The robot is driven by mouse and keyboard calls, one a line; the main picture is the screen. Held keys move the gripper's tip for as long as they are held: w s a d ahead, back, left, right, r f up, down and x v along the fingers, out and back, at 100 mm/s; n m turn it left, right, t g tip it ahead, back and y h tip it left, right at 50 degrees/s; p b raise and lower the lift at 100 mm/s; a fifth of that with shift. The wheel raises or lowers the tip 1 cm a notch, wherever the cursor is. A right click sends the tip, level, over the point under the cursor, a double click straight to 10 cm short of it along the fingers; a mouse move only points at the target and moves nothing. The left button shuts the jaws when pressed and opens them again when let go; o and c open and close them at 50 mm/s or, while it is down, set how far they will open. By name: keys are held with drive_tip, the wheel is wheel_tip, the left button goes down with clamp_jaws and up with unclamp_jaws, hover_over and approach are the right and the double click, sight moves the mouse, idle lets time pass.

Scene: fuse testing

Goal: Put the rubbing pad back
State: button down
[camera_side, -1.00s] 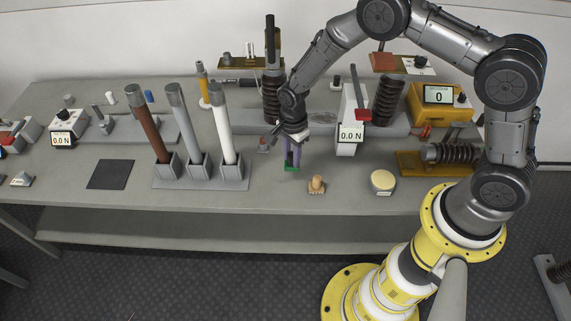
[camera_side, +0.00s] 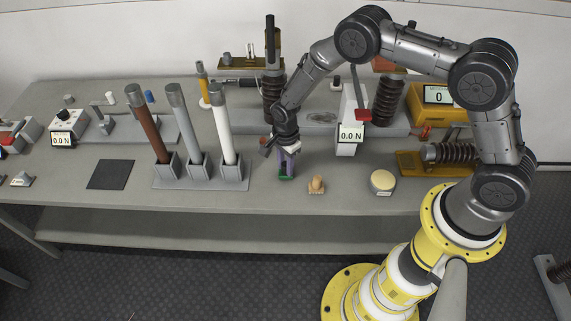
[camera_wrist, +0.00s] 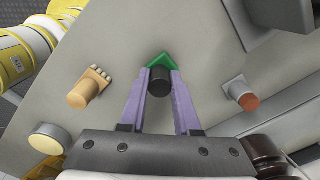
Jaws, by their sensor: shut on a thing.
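The rubbing pad is a green, pointed plate (camera_side: 286,178) with a black knob (camera_wrist: 160,80), which shows best in the wrist view. My gripper (camera_wrist: 160,92) is shut on the knob between its two purple fingers. In the side view my gripper (camera_side: 287,164) points down over the front middle of the grey table (camera_side: 330,208), with the green plate at its lower end. The plate is at or just above the tabletop; I cannot tell whether it touches. The fingers hide part of the pad.
A tan piece with stubby prongs (camera_side: 317,184) and a cream round piece (camera_side: 383,180) stand to the right. Grey holders with upright brown, grey and white rods (camera_side: 222,130) stand left. A force meter (camera_side: 350,135) stands behind. A dark mat (camera_side: 110,174) lies far left.

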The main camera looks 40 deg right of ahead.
drive_tip(key=c, duration=0.6)
unclamp_jaws()
drive_tip(key=shift+r, duration=0.1)
wheel_tip(320, 180, up, 12)
drive_tip(key=shift+r, duration=0.1)
wheel_tip(320, 180, up, 13)
drive_tip(key=n+t, duration=0.1)
drive_tip(key=n, duration=0.3)
hover_over(285, 164)
drive_tip(key=s+d, duration=0.2)
drive_tip(key=s, duration=0.1)
drive_tip(key=s+d+r+n+t, duration=0.2)
drive_tip(key=s+r+n, duration=0.2)
drive_tip(key=s+r, duration=0.3)
drive_tip(key=s+d+r+n+t, duration=0.1)
drive_tip(key=s+r+n, duration=0.1)
drive_tip(key=s, duration=0.4)
drive_tip(key=s+d+r+n, duration=0.1)
drive_tip(key=s+r+n, duration=0.2)
drive_tip(key=s, duration=0.3)
drive_tip(key=s+d+r+n+t, duration=0.1)
drive_tip(key=s+r+n, duration=0.1)
drive_tip(key=s+n, duration=0.3)
drive_tip(key=shift+s+r+t, duration=0.25)
drive_tip(key=shift+s+t, duration=0.05)
drive_tip(key=shift+s, duration=0.5)
